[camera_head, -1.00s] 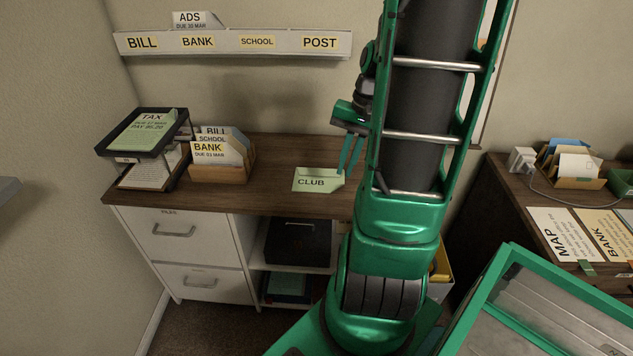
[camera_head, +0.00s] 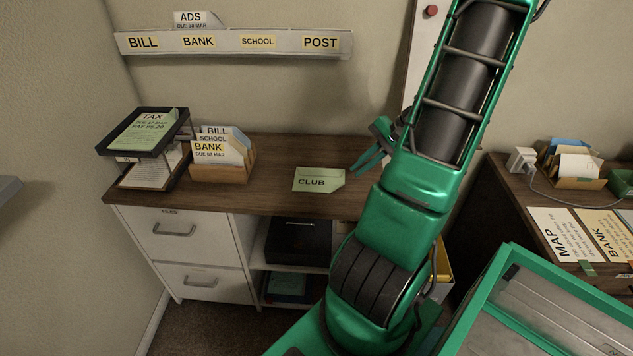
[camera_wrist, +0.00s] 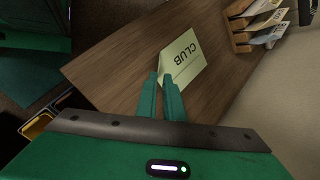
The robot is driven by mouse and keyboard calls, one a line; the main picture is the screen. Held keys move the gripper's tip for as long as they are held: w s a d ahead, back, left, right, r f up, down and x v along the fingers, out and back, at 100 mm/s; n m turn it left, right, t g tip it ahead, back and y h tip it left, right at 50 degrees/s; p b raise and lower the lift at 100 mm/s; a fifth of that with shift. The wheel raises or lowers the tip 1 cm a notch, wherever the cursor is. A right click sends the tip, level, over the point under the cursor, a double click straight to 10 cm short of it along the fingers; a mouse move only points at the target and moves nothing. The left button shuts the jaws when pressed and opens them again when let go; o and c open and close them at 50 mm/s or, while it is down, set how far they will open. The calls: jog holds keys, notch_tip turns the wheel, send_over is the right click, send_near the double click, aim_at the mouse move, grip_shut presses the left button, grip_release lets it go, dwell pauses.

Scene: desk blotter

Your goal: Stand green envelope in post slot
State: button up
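The green envelope (camera_head: 319,180), marked CLUB, lies flat on the wooden desk top near its front edge. It also shows in the wrist view (camera_wrist: 182,58), just beyond my fingertips. My gripper (camera_head: 357,171) is low over the desk, close to the envelope's right edge, with its fingers pointing left. In the wrist view my gripper (camera_wrist: 160,75) has a narrow gap between its fingers and holds nothing; whether the fingertips touch the envelope I cannot tell. The POST slot (camera_head: 320,43) is the rightmost labelled section of the wall rack, and no envelope shows above it.
The wall rack (camera_head: 228,43) also has BILL, BANK and SCHOOL sections, with an ADS envelope (camera_head: 190,19) standing in it. A wooden sorter (camera_head: 222,174) with several envelopes and a black tray stack (camera_head: 137,150) stand on the desk's left. The desk between sorter and envelope is clear.

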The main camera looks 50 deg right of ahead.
aim_at(344, 191)
jog(key=shift+x, duration=3.65)
jog(key=shift+s+a, duration=0.1)
jog(key=shift+a, duration=0.05)
grip_shut()
jog(key=shift+r, duration=0.1)
jog(key=shift+r, duration=0.75)
notch_tip(344, 191, up, 3)
jog(key=shift+f, duration=0.1)
jog(key=s+a+r, duration=0.2)
jog(key=a+r, duration=0.4)
jog(key=a, duration=0.5)
jog(key=shift+s+a+r, duration=0.2)
jog(key=shift+r, duration=0.1)
